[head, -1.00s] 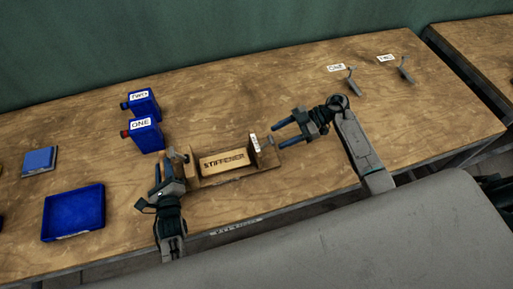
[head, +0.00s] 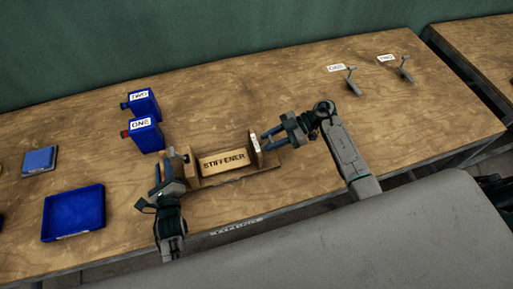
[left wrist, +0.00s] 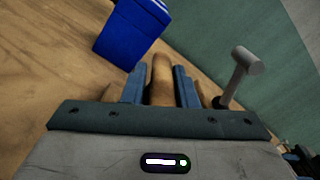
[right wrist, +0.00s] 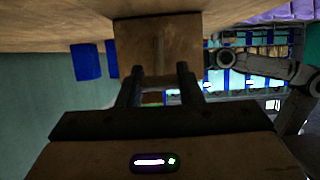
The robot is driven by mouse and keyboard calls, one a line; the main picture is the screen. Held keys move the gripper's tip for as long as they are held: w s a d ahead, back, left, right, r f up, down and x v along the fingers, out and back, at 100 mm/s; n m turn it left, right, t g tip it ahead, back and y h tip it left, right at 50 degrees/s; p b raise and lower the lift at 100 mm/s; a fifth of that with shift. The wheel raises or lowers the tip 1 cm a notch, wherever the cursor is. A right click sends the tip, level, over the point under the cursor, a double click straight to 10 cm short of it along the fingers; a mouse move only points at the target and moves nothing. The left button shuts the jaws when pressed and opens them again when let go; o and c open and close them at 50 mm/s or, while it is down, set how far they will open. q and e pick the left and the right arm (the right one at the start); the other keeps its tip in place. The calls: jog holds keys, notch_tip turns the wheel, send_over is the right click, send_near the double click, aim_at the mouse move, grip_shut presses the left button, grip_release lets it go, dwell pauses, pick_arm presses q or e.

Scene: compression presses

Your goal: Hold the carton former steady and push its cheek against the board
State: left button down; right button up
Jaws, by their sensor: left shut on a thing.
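The wooden carton former (head: 213,181) stands on the bench, with a pale board marked STIFFENER (head: 224,160) upright in it. Its cheek (head: 256,153), an upright plate with a white label, stands at the right end of the board. My left gripper (head: 181,160) is shut on the former's left end; the left wrist view shows a wooden upright (left wrist: 162,78) between its fingers. My right gripper (head: 271,140) is open and empty, fingertips at the cheek's outer face. In the right wrist view a wooden face (right wrist: 158,45) fills the space ahead of the fingers; contact is unclear.
Blue containers labelled ONE (head: 146,136) and TWO (head: 144,105) stand behind the former. A blue tray (head: 73,236) and a blue block (head: 39,161) lie to the left. Grey levers labelled ONE (head: 353,80) and TWO (head: 404,69) are at the back right.

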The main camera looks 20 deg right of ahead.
pick_arm(q)
jog(key=shift+f, duration=0.1)
pick_arm(e)
jog(key=shift+a, duration=0.2)
pick_arm(q)
jog(key=shift+s, duration=0.1)
pick_arm(e)
jog(key=shift+a, duration=1.05)
jog(key=o, duration=1.2)
jog(key=shift+c, duration=0.2)
jog(key=v, duration=1.2)
pick_arm(q)
jog(key=c, duration=1.1)
grip_release()
